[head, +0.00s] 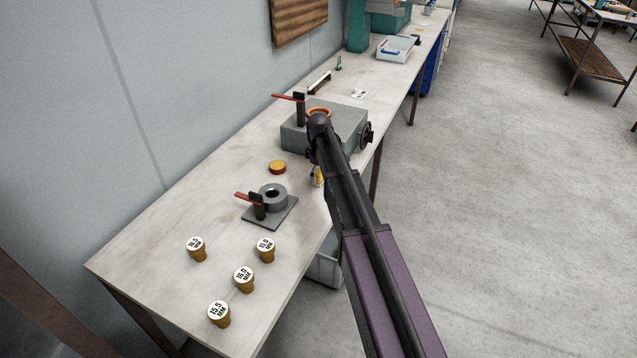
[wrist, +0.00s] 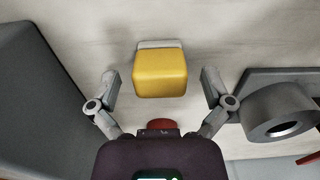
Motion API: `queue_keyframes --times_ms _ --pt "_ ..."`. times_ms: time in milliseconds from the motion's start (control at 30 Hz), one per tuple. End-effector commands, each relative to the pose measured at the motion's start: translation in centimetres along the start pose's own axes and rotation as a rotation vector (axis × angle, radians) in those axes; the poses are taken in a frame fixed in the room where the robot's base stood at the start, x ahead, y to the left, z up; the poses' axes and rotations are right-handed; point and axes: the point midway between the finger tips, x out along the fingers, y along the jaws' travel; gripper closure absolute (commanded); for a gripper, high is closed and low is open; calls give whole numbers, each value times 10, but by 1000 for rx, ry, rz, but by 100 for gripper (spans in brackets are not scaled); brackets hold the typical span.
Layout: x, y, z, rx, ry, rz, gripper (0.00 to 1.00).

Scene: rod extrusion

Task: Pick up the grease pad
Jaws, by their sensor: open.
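The grease pad appears to be the yellow block with a pale base (wrist: 160,75) in the middle of the wrist view. In the head view a small part of the yellow block (head: 318,176) shows beside my arm; the rest is hidden. My gripper (wrist: 160,88) is open and empty, with one finger to each side of the block and gaps between. I cannot tell how far above the bench the fingertips are. In the head view my gripper is mostly hidden by my arm.
A grey box fixture (head: 300,138) with a red lever stands beyond the pad. A grey ring fixture (head: 273,198) stands on the near side. A yellow-and-red round piece (head: 278,167) lies toward the wall. Several labelled plugs (head: 243,279) stand at the near end of the bench (head: 150,258).

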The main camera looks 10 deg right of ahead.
Motion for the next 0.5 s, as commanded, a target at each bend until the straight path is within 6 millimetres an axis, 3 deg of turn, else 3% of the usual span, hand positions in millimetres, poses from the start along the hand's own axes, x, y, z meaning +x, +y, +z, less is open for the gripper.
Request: queue_keyframes --times_ms 133,500 --pt "10 0 0 0 0 0 0" --pt "10 0 0 0 0 0 0"
